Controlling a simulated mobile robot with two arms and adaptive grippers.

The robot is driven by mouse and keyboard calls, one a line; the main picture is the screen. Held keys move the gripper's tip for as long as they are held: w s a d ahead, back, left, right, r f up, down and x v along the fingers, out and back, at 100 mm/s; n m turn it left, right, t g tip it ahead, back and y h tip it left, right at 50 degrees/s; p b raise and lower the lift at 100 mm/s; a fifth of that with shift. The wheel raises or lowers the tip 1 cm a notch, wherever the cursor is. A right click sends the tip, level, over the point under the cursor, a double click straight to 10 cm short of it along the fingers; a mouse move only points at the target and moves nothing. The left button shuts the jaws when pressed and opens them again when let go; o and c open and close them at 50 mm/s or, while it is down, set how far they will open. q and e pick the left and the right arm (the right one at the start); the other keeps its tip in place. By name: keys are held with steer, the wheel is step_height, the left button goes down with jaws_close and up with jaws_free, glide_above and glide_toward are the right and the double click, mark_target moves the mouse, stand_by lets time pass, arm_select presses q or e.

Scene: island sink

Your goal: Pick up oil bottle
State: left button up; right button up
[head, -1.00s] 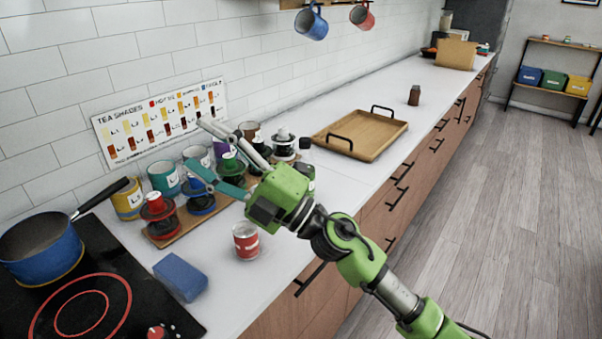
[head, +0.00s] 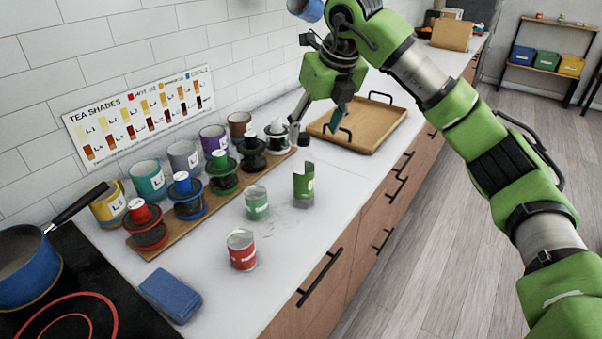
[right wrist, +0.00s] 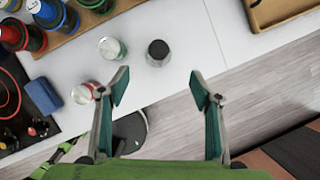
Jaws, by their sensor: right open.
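No bottle marked as oil can be made out for sure. The small dark bottle that stood past the tray in the earlier head view is now hidden behind my right arm. My right gripper (head: 318,122) is open and empty above the counter, near the tray's left corner, and it points down. In the right wrist view its spread fingers (right wrist: 158,90) have nothing between them. A dark-topped round container (right wrist: 158,52) stands ahead of them; it seems to be the taller green container (head: 303,184) of the head view. My left gripper is not in view.
A green can (head: 257,204) and a red can (head: 241,251) stand on the counter, with a blue block (head: 170,295) nearby. A wooden board (head: 217,197) holds several coloured jars, with mugs behind. A wooden tray (head: 375,130) lies behind. A blue pan (head: 28,272) is on the hob.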

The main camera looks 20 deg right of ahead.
mark_target(308, 152)
steer(key=p+x, duration=0.1)
steer(key=x, duration=0.7)
steer(key=shift+s, duration=0.1)
steer(key=x, duration=0.1)
steer(key=p+x, duration=0.1)
steer(key=x, duration=0.1)
steer(key=p+x, duration=0.1)
steer(key=shift+s+a+f, duration=0.15)
steer(key=shift+a+f, duration=0.05)
steer(key=shift+f, duration=0.2)
steer(key=shift+w+f, duration=0.2)
steer(key=shift+f, duration=0.25)
steer(key=shift+c, duration=0.4)
steer(key=c, duration=1.2)
steer(key=shift+r, duration=0.1)
steer(key=c, duration=0.3)
steer(key=shift+r, duration=0.15)
